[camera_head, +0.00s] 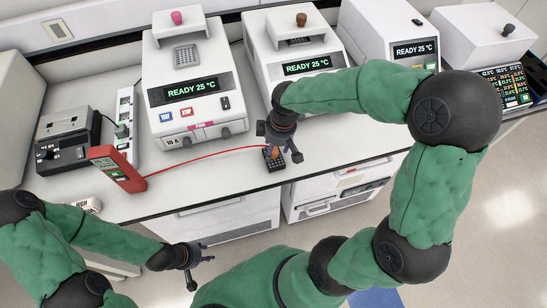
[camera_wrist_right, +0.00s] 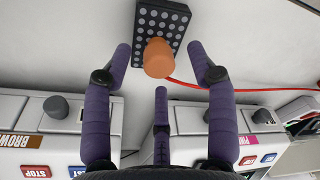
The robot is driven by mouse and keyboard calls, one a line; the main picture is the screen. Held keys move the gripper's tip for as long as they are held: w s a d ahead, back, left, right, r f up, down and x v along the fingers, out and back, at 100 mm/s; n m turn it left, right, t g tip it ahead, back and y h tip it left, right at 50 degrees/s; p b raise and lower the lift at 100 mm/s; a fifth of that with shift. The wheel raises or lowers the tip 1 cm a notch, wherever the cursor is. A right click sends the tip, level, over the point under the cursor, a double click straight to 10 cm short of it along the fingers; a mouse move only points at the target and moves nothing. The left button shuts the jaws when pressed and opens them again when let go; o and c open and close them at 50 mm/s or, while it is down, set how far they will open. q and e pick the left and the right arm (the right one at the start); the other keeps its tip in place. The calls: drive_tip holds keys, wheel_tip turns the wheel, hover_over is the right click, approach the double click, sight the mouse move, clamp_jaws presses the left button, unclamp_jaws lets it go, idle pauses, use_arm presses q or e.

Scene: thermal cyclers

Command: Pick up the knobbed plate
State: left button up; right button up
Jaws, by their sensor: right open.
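The knobbed plate (camera_head: 275,166) is a small black block with grey dots and an orange knob. It lies on the white bench near its front edge. In the right wrist view the plate (camera_wrist_right: 146,30) is at the top, with its orange knob (camera_wrist_right: 159,58) between my spread fingers. My right gripper (camera_head: 281,150) is open and just above the plate, partly hiding it in the head view. It also shows in the right wrist view (camera_wrist_right: 159,66), with no visible contact on the knob. My left gripper (camera_head: 205,262) is open and empty, in front of the bench, away from the plate.
Several white thermal cyclers stand along the back, including one with a pink knob (camera_head: 190,90) and one with a brown knob (camera_head: 301,20). A red handheld meter (camera_head: 117,169) trails a red cable (camera_head: 210,158) toward the plate. Bench around the plate is mostly clear.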

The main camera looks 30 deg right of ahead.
drive_tip(key=f, duration=0.2)
drive_tip(key=shift+w+a+f, duration=0.1)
drive_tip(key=shift+w+f, duration=0.1)
drive_tip(key=shift+f, duration=0.15)
clamp_jaws()
drive_tip(key=shift+r, duration=0.15)
